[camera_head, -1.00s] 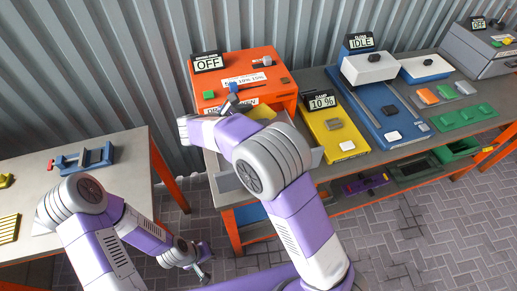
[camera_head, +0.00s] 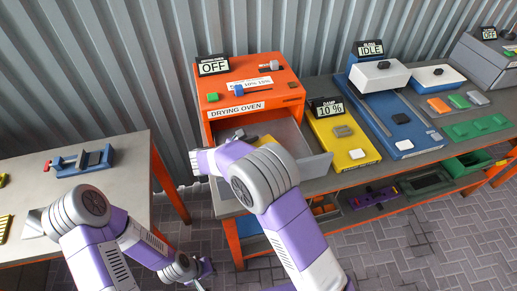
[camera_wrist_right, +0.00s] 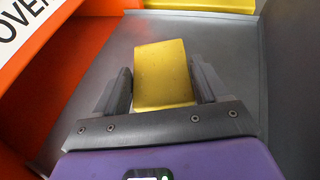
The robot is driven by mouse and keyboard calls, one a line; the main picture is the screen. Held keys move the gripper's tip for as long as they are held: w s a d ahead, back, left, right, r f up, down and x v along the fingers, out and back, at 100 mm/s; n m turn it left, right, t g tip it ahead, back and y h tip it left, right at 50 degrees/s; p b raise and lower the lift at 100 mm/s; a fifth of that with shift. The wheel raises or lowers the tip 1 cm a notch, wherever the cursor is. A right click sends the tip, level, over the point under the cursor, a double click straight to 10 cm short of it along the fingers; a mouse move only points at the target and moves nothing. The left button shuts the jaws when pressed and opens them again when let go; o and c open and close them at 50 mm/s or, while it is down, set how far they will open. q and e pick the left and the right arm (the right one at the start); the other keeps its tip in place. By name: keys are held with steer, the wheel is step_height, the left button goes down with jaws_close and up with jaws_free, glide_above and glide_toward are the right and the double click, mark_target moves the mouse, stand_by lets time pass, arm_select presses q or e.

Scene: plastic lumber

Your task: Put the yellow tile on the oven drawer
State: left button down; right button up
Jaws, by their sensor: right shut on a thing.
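The yellow tile (camera_wrist_right: 165,75) sits between the two dark fingers of my right gripper (camera_wrist_right: 163,82), which is shut on it, in the right wrist view. Behind it is the grey floor of the oven drawer (camera_wrist_right: 235,60); whether the tile touches that floor I cannot tell. In the head view the drawer (camera_head: 317,164) is pulled out below the orange drying oven (camera_head: 282,90). My left gripper (camera_head: 207,273) hangs low over the paving, small, seemingly open and empty.
A yellow damp meter (camera_head: 357,152) stands right of the drawer, then a blue unit (camera_head: 407,148) with white blocks. A blue clamp (camera_head: 88,160) lies on the left table (camera_head: 125,180). A shelf with bins (camera_head: 425,182) runs under the right bench.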

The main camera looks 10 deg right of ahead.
steer(key=shift+f, duration=0.15)
steer(key=o, duration=1.1)
steer(key=shift+f, duration=0.1)
steer(key=shift+c, duration=0.2)
steer(key=shift+a+r, duration=0.1)
steer(key=shift+r, duration=0.2)
steer(key=p+v, duration=0.1)
steer(key=v, duration=0.6)
steer(key=shift+s+a+p, duration=0.1)
steer(key=shift+a+p, duration=0.05)
steer(key=shift+p, duration=0.2)
